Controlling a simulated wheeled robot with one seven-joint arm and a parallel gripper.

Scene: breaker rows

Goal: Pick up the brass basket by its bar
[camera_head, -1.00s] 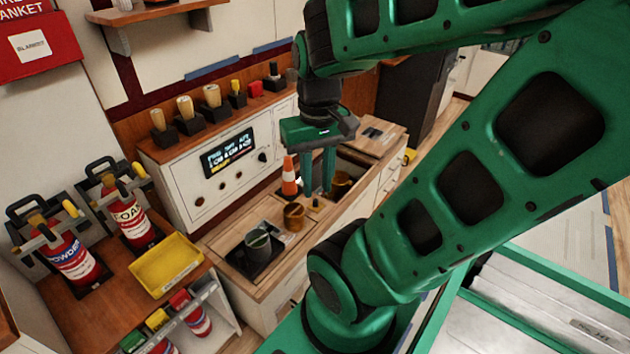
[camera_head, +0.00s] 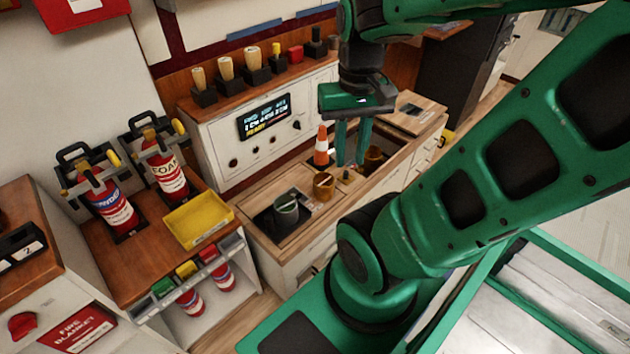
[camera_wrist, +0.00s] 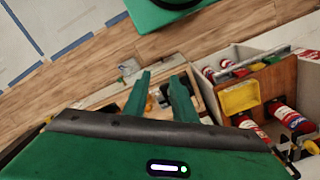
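Two brass-coloured round containers show on the counter in the head view. One (camera_head: 323,186) is left of my fingers and nearer the camera. The other (camera_head: 373,158) is just right of my fingers, partly in a dark recess. I cannot tell which is the brass basket, and no bar shows clearly on either. My gripper (camera_head: 352,163) points down over the counter between them, its two green fingers apart with nothing visible held. The fingers also show in the wrist view (camera_wrist: 160,97), with a gap between them; the small objects beyond are too unclear to name.
An orange-and-white cone (camera_head: 321,147) stands close left of my fingers. A dark grey-green cup (camera_head: 286,207) sits in a black recess in front. The panel with a display (camera_head: 264,117) rises behind. A yellow tray (camera_head: 198,219) and extinguishers (camera_head: 107,205) stand at left.

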